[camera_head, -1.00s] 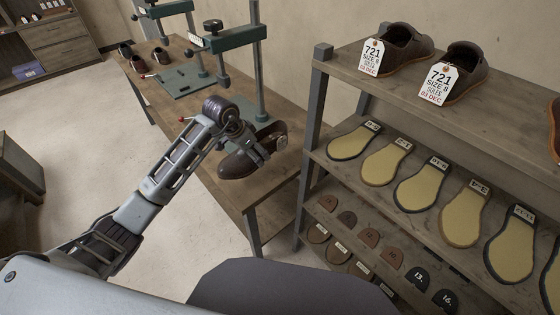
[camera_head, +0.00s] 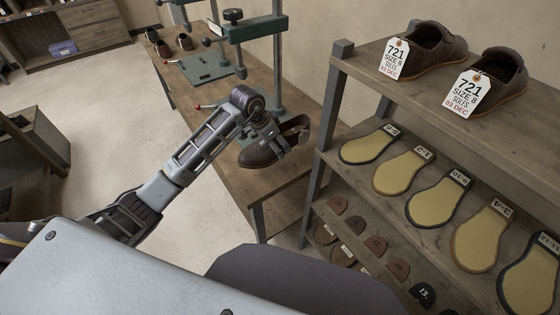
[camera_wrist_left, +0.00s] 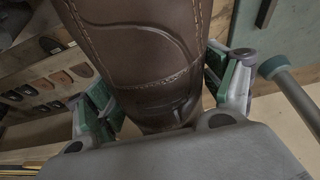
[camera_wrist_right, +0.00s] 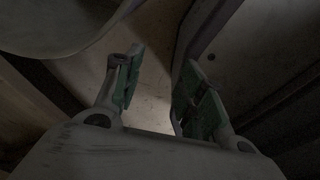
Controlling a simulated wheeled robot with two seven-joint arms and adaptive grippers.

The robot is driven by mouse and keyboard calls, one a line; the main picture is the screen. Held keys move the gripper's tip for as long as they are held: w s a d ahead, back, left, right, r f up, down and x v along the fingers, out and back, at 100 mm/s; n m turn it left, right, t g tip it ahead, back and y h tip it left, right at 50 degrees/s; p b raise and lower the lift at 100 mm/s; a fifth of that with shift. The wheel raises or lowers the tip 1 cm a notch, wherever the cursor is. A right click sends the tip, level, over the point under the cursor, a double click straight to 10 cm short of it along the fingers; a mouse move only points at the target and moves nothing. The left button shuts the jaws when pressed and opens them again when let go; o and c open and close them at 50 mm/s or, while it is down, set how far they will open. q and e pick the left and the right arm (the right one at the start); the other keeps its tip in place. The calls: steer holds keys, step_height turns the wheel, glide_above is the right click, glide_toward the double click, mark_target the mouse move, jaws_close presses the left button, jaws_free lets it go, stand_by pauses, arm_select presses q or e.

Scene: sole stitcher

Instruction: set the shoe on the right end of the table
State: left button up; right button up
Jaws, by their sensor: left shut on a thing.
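A dark brown shoe (camera_head: 258,153) is above the near, right end of the wooden table (camera_head: 247,186) in the head view. I cannot tell whether its sole touches the tabletop. My left gripper (camera_head: 272,139) is shut on the shoe, with fingers on both sides of the brown leather (camera_wrist_left: 140,50) in the left wrist view. The fingers hide part of the shoe. My right gripper (camera_wrist_right: 157,78) shows only in the right wrist view, open and empty.
A green stitching press (camera_head: 252,29) stands on the table behind the shoe. A shelf rack (camera_head: 340,80) with tagged shoes (camera_head: 430,52) and yellow soles (camera_head: 400,172) stands close on the right. More shoes (camera_head: 164,48) sit at the table's far end.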

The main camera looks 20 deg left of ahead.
mark_target(279, 165)
arm_select(q)
step_height(279, 165, down, 3)
steer(key=shift+f, duration=3.05)
steer(key=o, duration=0.9)
steer(key=shift+o, duration=1.7)
arm_select(e)
steer(key=shift+w+d+r, duration=0.1)
steer(key=shift+w, duration=0.8)
